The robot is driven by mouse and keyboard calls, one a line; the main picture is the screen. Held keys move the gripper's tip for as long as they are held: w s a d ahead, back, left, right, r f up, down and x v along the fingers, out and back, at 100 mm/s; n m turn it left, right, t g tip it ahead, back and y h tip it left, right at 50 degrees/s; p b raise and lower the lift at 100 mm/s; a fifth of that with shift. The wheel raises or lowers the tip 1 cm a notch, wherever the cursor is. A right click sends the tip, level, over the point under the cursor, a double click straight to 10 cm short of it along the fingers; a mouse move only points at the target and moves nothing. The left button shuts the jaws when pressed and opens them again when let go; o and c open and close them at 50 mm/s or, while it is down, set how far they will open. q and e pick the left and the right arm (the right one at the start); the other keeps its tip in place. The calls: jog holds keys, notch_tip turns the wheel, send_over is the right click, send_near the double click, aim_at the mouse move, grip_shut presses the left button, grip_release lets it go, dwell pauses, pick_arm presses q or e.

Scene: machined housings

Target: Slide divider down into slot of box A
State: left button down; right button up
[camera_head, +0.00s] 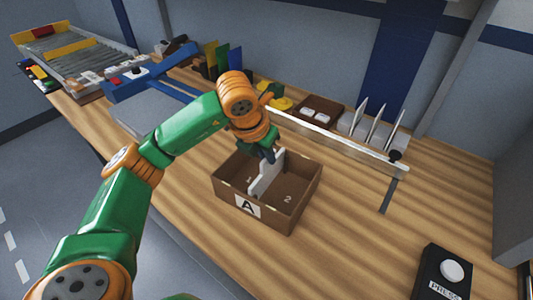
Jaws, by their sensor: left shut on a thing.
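Box A (281,219) is a brown open box on the wooden bench, with a white "A" label on its front wall and a "2" on its floor to the right. A white divider (266,176) stands upright in the middle of the box, across it from front to back. My left gripper (270,156) is shut on the divider's upper edge at the back. Whether the divider's lower edge is fully seated in a slot cannot be told. My right gripper is not in view.
A rack with several white panels (373,127) stands behind, beside a brown tray (322,108). A metal rail (340,145) runs behind the box. A black push-button unit (443,272) is at the lower right.

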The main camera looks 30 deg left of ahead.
aim_at(260, 176)
pick_arm(q)
jog(key=shift+f+b, duration=0.75)
jog(key=shift+f, duration=0.15)
jog(key=c, duration=0.9)
grip_release()
jog(key=shift+o, duration=0.2)
jog(key=shift+r, duration=0.1)
jog(key=v, duration=0.7)
jog(key=shift+s, duration=0.1)
